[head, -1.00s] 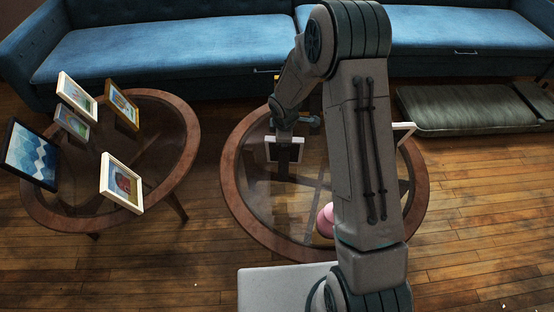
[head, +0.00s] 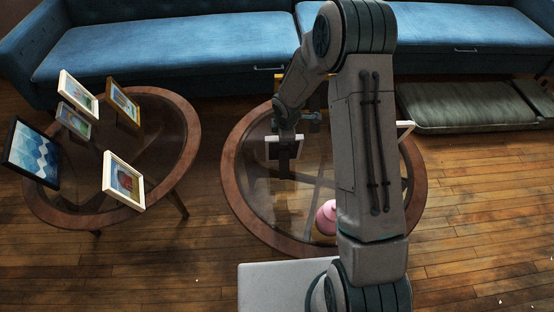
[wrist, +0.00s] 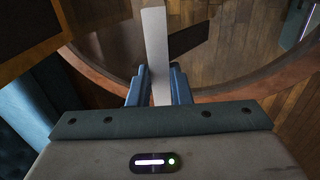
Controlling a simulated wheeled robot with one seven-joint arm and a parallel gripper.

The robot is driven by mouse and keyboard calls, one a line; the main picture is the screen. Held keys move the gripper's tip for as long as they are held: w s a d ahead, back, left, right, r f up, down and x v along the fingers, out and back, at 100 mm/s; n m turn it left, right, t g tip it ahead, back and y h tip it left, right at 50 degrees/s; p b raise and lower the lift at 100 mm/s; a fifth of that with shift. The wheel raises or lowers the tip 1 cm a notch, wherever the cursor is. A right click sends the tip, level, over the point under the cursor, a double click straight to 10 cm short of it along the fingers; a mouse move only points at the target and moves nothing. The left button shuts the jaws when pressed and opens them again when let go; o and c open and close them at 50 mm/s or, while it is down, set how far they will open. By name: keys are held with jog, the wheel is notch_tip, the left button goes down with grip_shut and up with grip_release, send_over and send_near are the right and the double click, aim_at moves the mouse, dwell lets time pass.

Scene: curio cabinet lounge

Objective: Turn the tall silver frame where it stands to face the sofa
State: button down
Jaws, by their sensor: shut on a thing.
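The tall silver frame shows in the wrist view as a pale narrow bar (wrist: 155,45) seen edge-on from above. My gripper (wrist: 156,88) is shut on it, with one blue-grey finger on each side. In the head view my gripper (head: 286,142) is over the right round table, where a pale-rimmed frame (head: 270,150) shows partly behind it. The frame's lower part and its contact with the glass are hard to make out. The blue sofa (head: 180,45) runs along the back, beyond the tables.
The right table's wooden rim (head: 232,165) surrounds glass. A pink object (head: 326,218) and another pale frame (head: 405,129) stand there, partly behind my arm. A gold-edged frame (wrist: 35,45) is close in the wrist view. The left table (head: 185,150) holds several frames.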

jog(key=shift+f+b, duration=0.4)
jog(key=shift+f, duration=0.05)
jog(key=c, duration=1.3)
grip_release()
jog(key=shift+o, duration=0.2)
jog(key=shift+r, duration=0.1)
jog(key=p+v, duration=0.3)
jog(key=v, duration=1)
jog(key=shift+s+r+p, duration=0.15)
jog(key=shift+r+p, duration=0.15)
notch_tip(320, 180, up, 6)
jog(key=p, duration=0.5)
